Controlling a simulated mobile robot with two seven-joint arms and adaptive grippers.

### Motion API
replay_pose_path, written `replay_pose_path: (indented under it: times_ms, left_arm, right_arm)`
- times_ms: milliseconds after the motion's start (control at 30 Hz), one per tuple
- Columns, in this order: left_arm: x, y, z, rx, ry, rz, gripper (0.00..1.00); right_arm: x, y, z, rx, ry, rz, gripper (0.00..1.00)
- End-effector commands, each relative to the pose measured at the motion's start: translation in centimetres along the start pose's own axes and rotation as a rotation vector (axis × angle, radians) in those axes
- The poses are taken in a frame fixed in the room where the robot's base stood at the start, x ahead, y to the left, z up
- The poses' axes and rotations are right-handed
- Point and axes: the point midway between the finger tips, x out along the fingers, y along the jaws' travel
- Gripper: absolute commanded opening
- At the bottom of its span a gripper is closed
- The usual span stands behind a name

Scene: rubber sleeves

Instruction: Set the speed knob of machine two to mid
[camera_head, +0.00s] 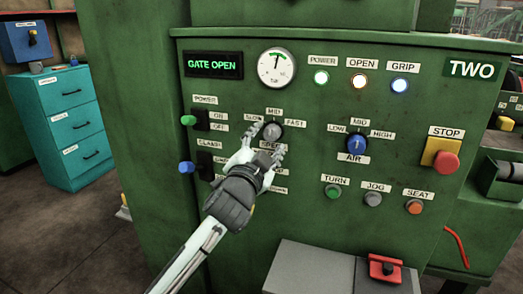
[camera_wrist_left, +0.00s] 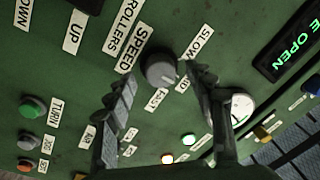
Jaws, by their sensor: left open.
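The speed knob (camera_head: 273,131) is a dark round knob with a grey face on the green panel of machine two, with SLOW, MID and FAST labels around its top. It also shows in the left wrist view (camera_wrist_left: 160,68). Its pointer setting is too small to read surely. My left gripper (camera_head: 268,141) is at the panel with its fingers apart, one on each side of the knob. In the left wrist view the knob lies between the open fingertips (camera_wrist_left: 162,78); I cannot tell whether they touch it. My right gripper is not in view.
The blue AIR knob (camera_head: 356,145) is to the right, with a red STOP button (camera_head: 445,161) beyond it. Green (camera_head: 188,120) and blue (camera_head: 187,168) levers stick out at the left. A gauge (camera_head: 277,68) and lit lamps are above, and a grey box (camera_head: 310,268) juts out below.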

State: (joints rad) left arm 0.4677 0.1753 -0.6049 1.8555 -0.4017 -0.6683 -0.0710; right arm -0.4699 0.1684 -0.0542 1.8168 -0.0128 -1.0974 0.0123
Motion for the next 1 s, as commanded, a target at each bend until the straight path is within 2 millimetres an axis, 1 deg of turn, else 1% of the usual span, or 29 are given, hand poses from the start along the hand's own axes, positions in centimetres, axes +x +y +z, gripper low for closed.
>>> replay_pose_path:
  times_ms: [167, 300, 400, 500, 600, 700, 1000]
  left_arm:
    - [-3.2, 0.1, 0.1, -0.001, -0.002, 0.002, 0.54]
    - [-6.3, 0.1, 0.2, 0.000, -0.003, 0.003, 0.54]
    - [-8.3, 0.1, 0.1, -0.001, -0.002, 0.002, 0.54]
    - [-9.8, 0.1, 0.1, 0.000, -0.002, 0.002, 0.54]
    - [-10.8, 0.1, 0.1, 0.000, -0.002, 0.001, 0.54]
    - [-11.3, 0.0, 0.1, 0.000, -0.002, 0.001, 0.54]
    - [-11.4, 0.0, 0.1, 0.000, -0.002, 0.001, 0.54]
  right_arm:
    - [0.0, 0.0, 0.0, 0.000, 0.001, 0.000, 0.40]
    - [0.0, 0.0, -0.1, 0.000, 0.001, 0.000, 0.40]
    - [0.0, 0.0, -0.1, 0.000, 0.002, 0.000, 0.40]
    - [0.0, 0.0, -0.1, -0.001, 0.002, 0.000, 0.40]
    - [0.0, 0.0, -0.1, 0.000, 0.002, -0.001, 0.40]
    - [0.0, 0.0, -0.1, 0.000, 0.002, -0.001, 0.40]
    - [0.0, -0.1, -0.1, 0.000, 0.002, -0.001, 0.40]
